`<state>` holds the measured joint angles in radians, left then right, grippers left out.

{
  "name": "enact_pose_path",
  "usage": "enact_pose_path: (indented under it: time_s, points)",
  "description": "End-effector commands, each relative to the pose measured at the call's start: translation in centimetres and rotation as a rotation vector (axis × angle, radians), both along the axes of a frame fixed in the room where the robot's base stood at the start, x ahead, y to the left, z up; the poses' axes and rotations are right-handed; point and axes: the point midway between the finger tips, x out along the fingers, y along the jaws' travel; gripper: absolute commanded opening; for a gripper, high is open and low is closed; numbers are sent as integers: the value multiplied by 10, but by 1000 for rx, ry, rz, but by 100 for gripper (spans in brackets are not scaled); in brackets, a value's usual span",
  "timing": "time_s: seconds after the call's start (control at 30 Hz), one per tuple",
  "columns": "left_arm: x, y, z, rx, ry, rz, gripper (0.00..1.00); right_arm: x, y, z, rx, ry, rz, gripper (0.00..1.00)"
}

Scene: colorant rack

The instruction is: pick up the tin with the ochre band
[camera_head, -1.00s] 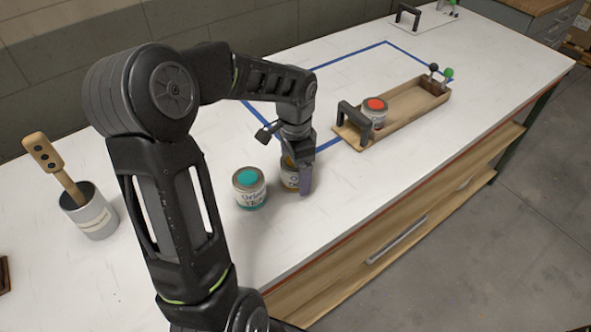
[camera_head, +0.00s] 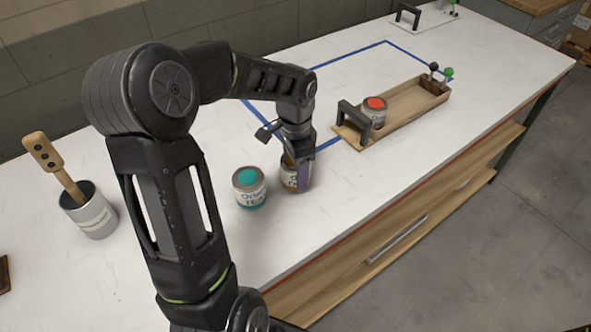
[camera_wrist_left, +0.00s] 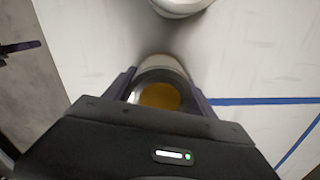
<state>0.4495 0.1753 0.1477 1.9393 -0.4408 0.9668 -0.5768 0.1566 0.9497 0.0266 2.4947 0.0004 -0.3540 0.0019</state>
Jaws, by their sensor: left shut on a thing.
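The tin with the ochre band (camera_head: 291,181) stands upright, at or very close to the bench top, partly hidden by my left gripper (camera_head: 297,172). In the left wrist view its ochre lid (camera_wrist_left: 160,96) shows between the two fingers of my left gripper (camera_wrist_left: 160,90), which are shut on its sides. A similar tin with a teal lid and band (camera_head: 249,188) stands just left of it, apart from it. My right gripper is not in view.
A wooden tray (camera_head: 410,109) with a dark handle holds a red-lidded tin (camera_head: 374,110) to the right. A blue tape outline (camera_head: 345,58) lies behind. A grey pot (camera_head: 92,215) with a wooden-handled tool stands at left.

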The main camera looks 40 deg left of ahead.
Motion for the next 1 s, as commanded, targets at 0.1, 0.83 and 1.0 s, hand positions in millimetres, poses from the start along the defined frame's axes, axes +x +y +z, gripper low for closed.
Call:
enact_pose_path:
  time_s: [0.1,0.83,1.0]
  points:
    - [0,0,0,0,0,0,35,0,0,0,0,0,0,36]
    - [1,0,30,2,-5,0,17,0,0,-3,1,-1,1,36]
    - [2,0,64,1,-6,0,17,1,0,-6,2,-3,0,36]
